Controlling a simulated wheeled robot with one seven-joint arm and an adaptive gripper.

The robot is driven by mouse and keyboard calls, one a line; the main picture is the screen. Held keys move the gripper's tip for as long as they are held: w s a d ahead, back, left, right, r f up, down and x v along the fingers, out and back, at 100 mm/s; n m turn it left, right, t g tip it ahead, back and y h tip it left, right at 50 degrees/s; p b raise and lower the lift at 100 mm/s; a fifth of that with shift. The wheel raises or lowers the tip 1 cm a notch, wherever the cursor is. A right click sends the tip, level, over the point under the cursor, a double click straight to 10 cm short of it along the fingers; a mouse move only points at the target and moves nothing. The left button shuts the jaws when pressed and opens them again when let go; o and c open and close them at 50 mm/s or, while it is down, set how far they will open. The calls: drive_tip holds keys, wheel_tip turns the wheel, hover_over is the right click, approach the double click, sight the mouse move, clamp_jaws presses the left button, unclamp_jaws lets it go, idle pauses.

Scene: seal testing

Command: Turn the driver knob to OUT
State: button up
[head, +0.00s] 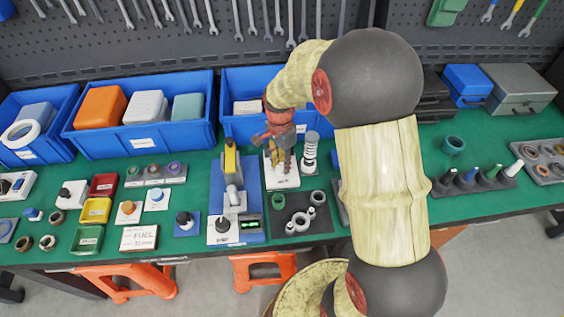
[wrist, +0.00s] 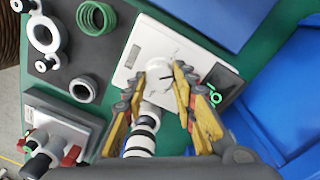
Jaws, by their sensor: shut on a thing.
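A white plate (wrist: 137,76) carries a pale round knob (wrist: 164,70) with a dark mark on its top. My gripper (wrist: 160,76) points down over this plate, its worn yellow fingers on either side of the knob and closed on it. In the head view my gripper (head: 281,160) is above the white plate (head: 284,183), and its fingers hide the knob. The plate's label is too small to read, and I cannot tell which setting the knob points at.
A black-and-white ringed cylinder (head: 310,152) stands close to the right of my gripper. Blue bins (head: 145,135) line the back. A blue-based fixture (head: 252,238) is to the left. A dark tray with rings (head: 299,213) lies in front. My arm covers the bench on the right.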

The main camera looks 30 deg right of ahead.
sight(280, 165)
drive_tip(key=shift+r, duration=0.1)
drive_tip(key=n+p, duration=0.3)
drive_tip(key=shift+a+n+p, duration=0.1)
drive_tip(key=shift+n+p, duration=1.35)
drive_tip(key=shift+n, duration=0.85)
drive_tip(key=o, duration=1.1)
drive_tip(key=shift+w, duration=0.1)
drive_tip(key=shift+o, duration=0.3)
wheel_tip(280, 165, up, 12)
drive_tip(key=shift+w+a, duration=0.15)
drive_tip(key=shift+a, duration=0.05)
